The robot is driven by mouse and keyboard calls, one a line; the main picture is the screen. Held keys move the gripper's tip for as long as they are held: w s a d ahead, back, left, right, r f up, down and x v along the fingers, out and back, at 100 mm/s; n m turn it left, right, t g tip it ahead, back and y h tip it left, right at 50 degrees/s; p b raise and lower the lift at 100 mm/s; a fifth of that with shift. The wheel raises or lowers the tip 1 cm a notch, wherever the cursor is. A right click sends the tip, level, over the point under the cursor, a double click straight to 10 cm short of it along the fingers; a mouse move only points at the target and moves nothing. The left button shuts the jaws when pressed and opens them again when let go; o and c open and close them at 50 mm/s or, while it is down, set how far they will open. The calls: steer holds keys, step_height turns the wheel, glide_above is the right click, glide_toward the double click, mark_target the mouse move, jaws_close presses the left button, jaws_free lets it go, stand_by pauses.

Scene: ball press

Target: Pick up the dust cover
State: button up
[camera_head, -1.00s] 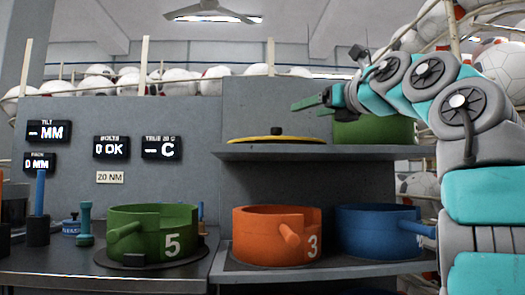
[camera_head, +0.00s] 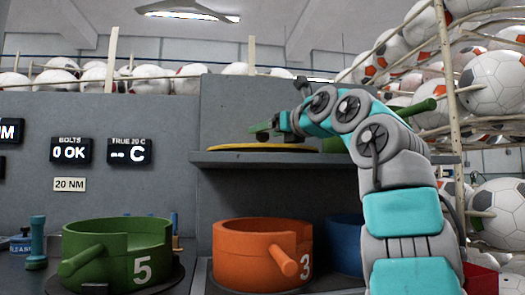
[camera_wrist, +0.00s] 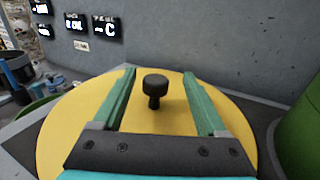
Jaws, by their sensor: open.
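The dust cover is a flat yellow disc with a black knob. It lies on the upper shelf in the head view (camera_head: 262,149), seen nearly edge-on. In the wrist view the yellow disc (camera_wrist: 75,125) fills the middle, and its black knob (camera_wrist: 155,86) stands upright from its centre. My gripper (camera_wrist: 158,72) is open, with its two green fingers apart on either side of the knob and not touching it. In the head view my gripper (camera_head: 262,130) is just above the disc, and the knob is hidden there.
The upper shelf (camera_head: 220,159) carries the disc. A green ring (camera_wrist: 302,125) stands close to its right. Below are a green ring marked 5 (camera_head: 100,245), an orange ring marked 3 (camera_head: 245,255) and a blue ring (camera_head: 346,240). A grey wall rises behind.

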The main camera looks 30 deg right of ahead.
steer(key=w, duration=0.2)
steer(key=w+a+p, duration=0.1)
steer(key=w, duration=0.1)
steer(key=shift+w+f+p, duration=0.1)
steer(key=shift+w+p, duration=0.05)
steer(key=shift+p, duration=0.15)
steer(key=shift+w+f, duration=0.1)
steer(key=shift+w, duration=0.2)
steer(key=shift+c, duration=0.4)
jaws_close()
stand_by(0.5)
